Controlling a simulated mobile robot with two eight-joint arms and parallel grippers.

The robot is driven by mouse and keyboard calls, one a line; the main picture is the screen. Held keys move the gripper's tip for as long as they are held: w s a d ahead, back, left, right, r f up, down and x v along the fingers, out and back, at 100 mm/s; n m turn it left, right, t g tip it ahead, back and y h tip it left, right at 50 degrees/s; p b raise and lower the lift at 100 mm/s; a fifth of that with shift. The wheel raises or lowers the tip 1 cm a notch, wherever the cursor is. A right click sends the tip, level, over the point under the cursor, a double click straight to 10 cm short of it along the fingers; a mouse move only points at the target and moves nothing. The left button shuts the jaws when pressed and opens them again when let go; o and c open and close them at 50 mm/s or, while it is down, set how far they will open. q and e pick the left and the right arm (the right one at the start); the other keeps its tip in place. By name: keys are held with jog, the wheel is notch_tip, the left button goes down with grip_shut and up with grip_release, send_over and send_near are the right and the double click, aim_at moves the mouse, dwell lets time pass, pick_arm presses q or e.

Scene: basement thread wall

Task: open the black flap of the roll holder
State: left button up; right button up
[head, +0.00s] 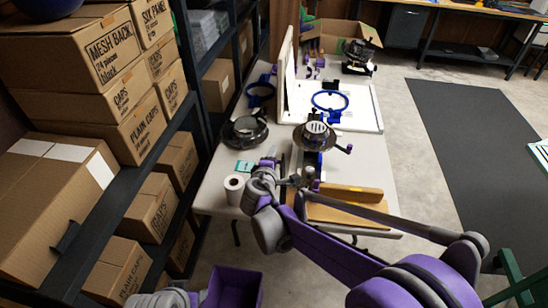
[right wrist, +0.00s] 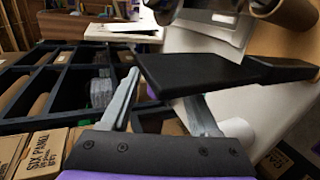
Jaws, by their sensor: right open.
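The black flap (right wrist: 215,74) is a flat dark plate close in front of the camera in the right wrist view. A pale metal-looking part (right wrist: 215,35) and a brown roll (right wrist: 292,14) lie just beyond it. My right gripper (right wrist: 168,85) is open, with one grey finger beside the flap's left end. The other finger passes behind the flap, so its tip is hidden and I cannot tell if it touches. In the head view my right gripper (head: 278,181) is over the table's near part; I cannot pick out the flap there.
A white paper roll (head: 234,189) stands on the table (head: 213,183), left of my right gripper. Wooden pieces (head: 345,208) lie to the right. Round hoop fixtures (head: 315,136) stand behind. Shelves with cartons (head: 90,70) line the left; a purple bin (head: 233,287) is below.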

jog(key=v, duration=0.9)
jog(key=shift+s, duration=0.2)
jog(key=shift+r, duration=0.1)
jog(key=s+d+m+g+p, duration=0.45)
jog(key=s+d+m, duration=0.35)
jog(key=s+d, duration=0.55)
jog(key=s+d+f+m+g+y+p, duration=0.1)
jog(key=s+d+m+g+y+p, duration=0.2)
jog(key=s+m, duration=0.5)
jog(key=s, duration=0.4)
jog(key=shift+s+d, duration=0.2)
jog(key=shift+s, duration=0.15)
